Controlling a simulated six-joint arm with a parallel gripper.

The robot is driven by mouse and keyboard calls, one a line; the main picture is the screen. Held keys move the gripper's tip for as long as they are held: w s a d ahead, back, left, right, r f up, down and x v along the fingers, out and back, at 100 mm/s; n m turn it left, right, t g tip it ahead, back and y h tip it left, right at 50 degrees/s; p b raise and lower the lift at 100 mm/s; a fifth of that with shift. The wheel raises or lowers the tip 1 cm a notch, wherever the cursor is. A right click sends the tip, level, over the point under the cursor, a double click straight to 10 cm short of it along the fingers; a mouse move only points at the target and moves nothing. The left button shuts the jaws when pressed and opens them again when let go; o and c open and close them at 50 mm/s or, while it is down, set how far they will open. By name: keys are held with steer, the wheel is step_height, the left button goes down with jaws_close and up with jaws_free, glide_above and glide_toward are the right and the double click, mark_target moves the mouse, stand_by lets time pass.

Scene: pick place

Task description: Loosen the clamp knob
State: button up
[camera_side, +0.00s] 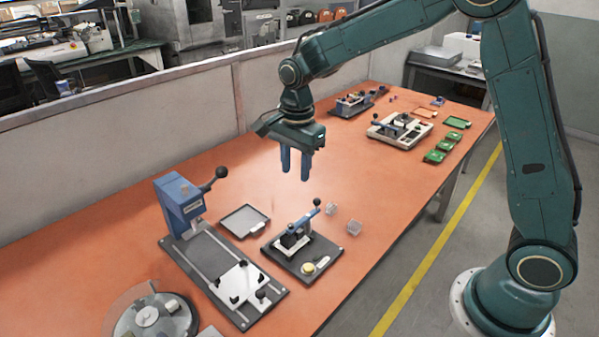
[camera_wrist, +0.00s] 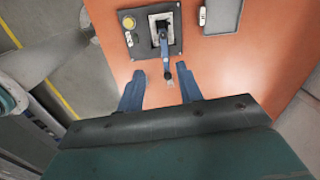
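Which part is the clamp knob is not certain. My gripper (camera_side: 294,174) hangs above the table, behind the fixture in the side view, fingers down, apart and empty. In the wrist view the gripper (camera_wrist: 160,92) has a wide gap and touches nothing.
A blue press (camera_side: 181,203) with a black ball handle stands left of the fixture. A grey tray (camera_side: 244,221) lies between them. Another fixture (camera_side: 400,130) and green trays (camera_side: 447,145) are farther back. The table between is clear.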

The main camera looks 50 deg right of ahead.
mark_target(291, 224)
steer(key=shift+w+a+f+m, duration=0.1)
steer(key=shift+w+f+m, duration=0.25)
steer(key=shift+f, duration=0.25)
steer(key=shift+w+a+f+m, duration=0.1)
steer(key=shift+w+f+m, duration=0.2)
steer(key=shift+f, duration=0.25)
steer(key=shift+f, duration=6.85)
steer(key=shift+c, duration=0.3)
